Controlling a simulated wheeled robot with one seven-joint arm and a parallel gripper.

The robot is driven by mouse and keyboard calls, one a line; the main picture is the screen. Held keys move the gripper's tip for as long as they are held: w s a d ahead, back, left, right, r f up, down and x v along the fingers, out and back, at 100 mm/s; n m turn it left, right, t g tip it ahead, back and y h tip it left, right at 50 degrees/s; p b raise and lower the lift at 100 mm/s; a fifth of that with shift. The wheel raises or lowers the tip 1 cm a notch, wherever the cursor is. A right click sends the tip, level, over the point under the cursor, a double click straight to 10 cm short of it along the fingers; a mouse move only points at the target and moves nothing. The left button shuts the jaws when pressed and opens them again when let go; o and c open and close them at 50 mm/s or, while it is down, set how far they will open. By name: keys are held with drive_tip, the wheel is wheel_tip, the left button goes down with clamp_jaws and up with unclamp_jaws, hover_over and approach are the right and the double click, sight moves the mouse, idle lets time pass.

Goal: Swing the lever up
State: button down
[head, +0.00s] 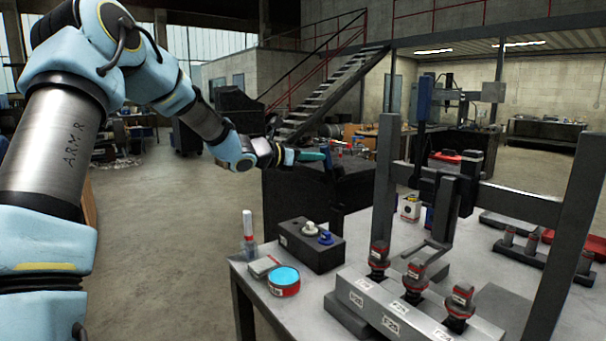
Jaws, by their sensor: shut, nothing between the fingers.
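My gripper (322,157) is at the end of my blue arm, in the middle of the head view. It is small and far from the camera; its fingers look shut and empty. It is over or near a dark cabinet, left of the grey metal frame (384,170) on the workbench. A blue upright handle (425,98) stands up from a dark mechanism on the frame's crossbar, and may be the lever. A dark bent bar (442,212) hangs below the crossbar. A gap shows between my gripper and the frame.
On the grey workbench (316,306) stand several red-and-black parts (413,280) on a labelled block, a dark box with knobs (312,247), a red tin with a blue top (284,281) and a white bottle (248,224). The dark cabinet (300,200) stands behind. Open floor lies left.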

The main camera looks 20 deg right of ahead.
drive_tip(key=d, duration=0.2)
drive_tip(key=w+d+r, duration=0.1)
drive_tip(key=d, duration=0.1)
drive_tip(key=d+r, duration=0.1)
drive_tip(key=d, duration=0.2)
drive_tip(key=shift+w+r+b, duration=0.2)
drive_tip(key=shift+b, duration=0.15)
drive_tip(key=shift+r, duration=0.15)
